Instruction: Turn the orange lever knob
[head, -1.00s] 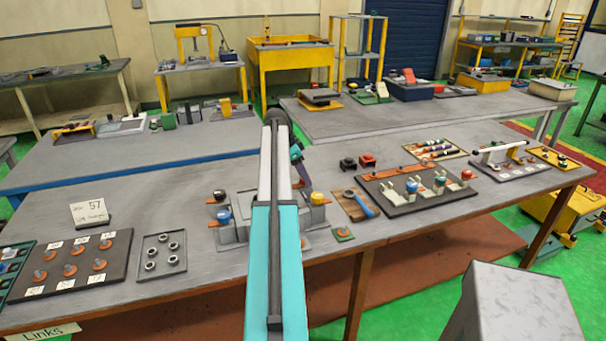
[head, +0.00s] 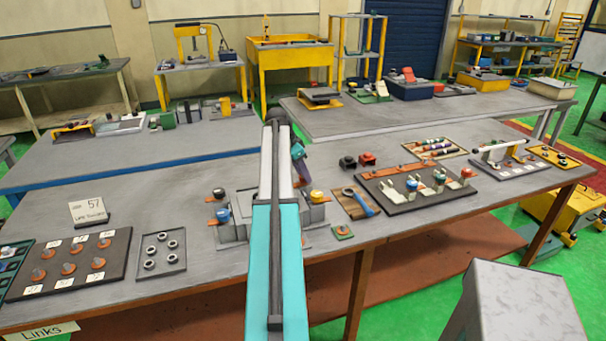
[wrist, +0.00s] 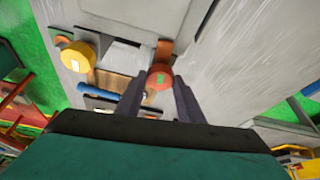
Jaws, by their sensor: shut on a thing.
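The orange lever knob (wrist: 159,76) is a round orange-red knob with a small green mark, on an orange lever (wrist: 164,50). In the wrist view my gripper (wrist: 158,88) has one dark finger on each side of it and is shut on it. In the head view this knob is hidden behind my arm. The grey fixture (head: 242,232) carries other knobs on orange levers: a blue one (head: 223,215), a black one (head: 219,193) and a yellow one (head: 316,196). The yellow one also shows in the wrist view (wrist: 77,57), left of my gripper.
Right of the fixture lie a board with a blue-handled tool (head: 361,203) and a dark clamp board (head: 407,205). At the left are a tray of rings (head: 178,240), a board of orange pegs (head: 122,243) and a card marked 57 (head: 88,209). Bare tabletop lies behind these.

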